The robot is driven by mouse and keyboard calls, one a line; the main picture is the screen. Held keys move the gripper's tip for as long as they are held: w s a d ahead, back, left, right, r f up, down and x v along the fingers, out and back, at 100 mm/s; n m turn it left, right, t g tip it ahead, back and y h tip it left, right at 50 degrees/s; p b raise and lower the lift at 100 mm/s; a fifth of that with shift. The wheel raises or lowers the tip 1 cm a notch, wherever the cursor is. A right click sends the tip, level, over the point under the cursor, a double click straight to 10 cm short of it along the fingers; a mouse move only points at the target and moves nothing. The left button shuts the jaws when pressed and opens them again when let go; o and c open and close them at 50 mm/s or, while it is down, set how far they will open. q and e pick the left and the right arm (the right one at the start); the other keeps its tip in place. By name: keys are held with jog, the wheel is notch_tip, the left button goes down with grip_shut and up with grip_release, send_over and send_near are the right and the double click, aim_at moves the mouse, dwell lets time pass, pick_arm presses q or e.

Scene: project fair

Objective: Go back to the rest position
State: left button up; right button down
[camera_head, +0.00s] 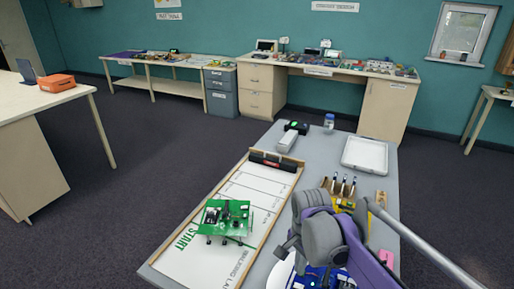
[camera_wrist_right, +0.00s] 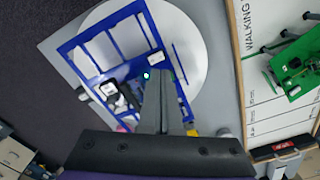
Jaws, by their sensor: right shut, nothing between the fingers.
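My right arm comes in from the right in the head view. Its right gripper (camera_head: 288,246) hangs over the front part of the grey table (camera_head: 257,272). In the wrist view the right gripper (camera_wrist_right: 166,103) has its fingers together with nothing between them. Below it is a blue frame (camera_wrist_right: 82,57) on a white round disc (camera_wrist_right: 188,32). The blue frame (camera_head: 318,279) also shows partly in the head view, with my arm hiding some of it. My left gripper is not in view.
A green walking board (camera_head: 228,214) stands on the white lane (camera_head: 262,188) left of my gripper. A white tray (camera_head: 365,154), a grey-white box (camera_head: 288,141) and small tools (camera_head: 343,184) lie farther back. Open carpet (camera_head: 145,190) lies left of the table.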

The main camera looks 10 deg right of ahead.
jog(key=s+d+f+n+t+p, duration=0.1)
jog(key=s+n+t, duration=0.4)
jog(key=s+n, duration=0.7)
jog(key=shift+s+d+f+p, duration=0.5)
jog(key=shift+s+f, duration=0.55)
jog(key=shift+s, duration=0.8)
jog(key=shift+a, duration=0.15)
